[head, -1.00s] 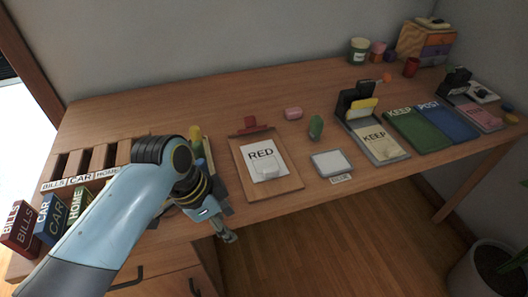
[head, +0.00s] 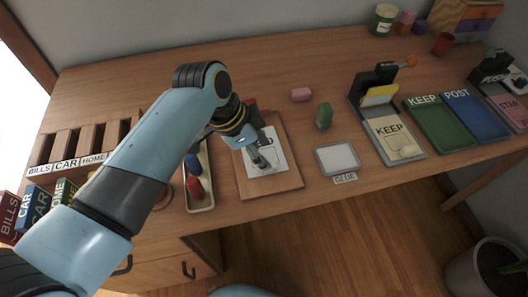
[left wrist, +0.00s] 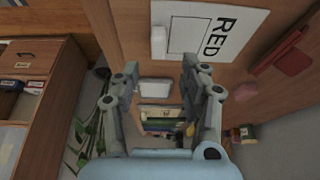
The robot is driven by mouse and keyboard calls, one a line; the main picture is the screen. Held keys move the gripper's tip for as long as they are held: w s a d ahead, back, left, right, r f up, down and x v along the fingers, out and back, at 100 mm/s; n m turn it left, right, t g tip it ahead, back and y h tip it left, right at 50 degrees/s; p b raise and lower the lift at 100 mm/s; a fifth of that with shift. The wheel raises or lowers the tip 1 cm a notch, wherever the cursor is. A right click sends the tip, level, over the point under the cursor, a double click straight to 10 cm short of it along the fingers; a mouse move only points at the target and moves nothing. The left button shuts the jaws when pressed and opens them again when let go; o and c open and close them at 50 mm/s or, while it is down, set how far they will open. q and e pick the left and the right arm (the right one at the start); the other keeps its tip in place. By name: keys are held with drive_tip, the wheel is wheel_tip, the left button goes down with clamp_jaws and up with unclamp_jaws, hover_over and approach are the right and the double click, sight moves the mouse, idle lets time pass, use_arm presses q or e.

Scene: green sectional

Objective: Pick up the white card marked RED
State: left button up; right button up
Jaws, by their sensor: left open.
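The white card marked RED (head: 279,158) lies on a brown clipboard (head: 287,184) on the desk. In the left wrist view the card (left wrist: 235,18) is at the top, with its printed word RED readable and a small white raised block (left wrist: 158,41) on it. My left gripper (head: 262,160) is open and over the card in the head view, hiding much of it and its print. In the left wrist view its two spread fingers (left wrist: 157,75) have no card between them; the card is beyond their tips. My right gripper is not in view.
A narrow tray (head: 201,204) with red and blue pieces is left of the clipboard. A GLUE pad (head: 338,158), green piece (head: 324,115), pink block (head: 301,94) and KEEP stand (head: 394,138) are to the right. Labelled slots (head: 66,145) are at left.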

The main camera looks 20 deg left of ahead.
sight(262, 148)
use_arm(q)
drive_tip(key=x, duration=0.4)
drive_tip(key=shift+s+f, duration=0.2)
drive_tip(key=shift+f, duration=0.25)
drive_tip(key=shift+w+f, duration=0.1)
drive_tip(key=shift+f, duration=0.1)
drive_tip(key=shift+c, duration=1.8)
drive_tip(key=c, duration=0.4)
drive_tip(key=shift+c, duration=0.6)
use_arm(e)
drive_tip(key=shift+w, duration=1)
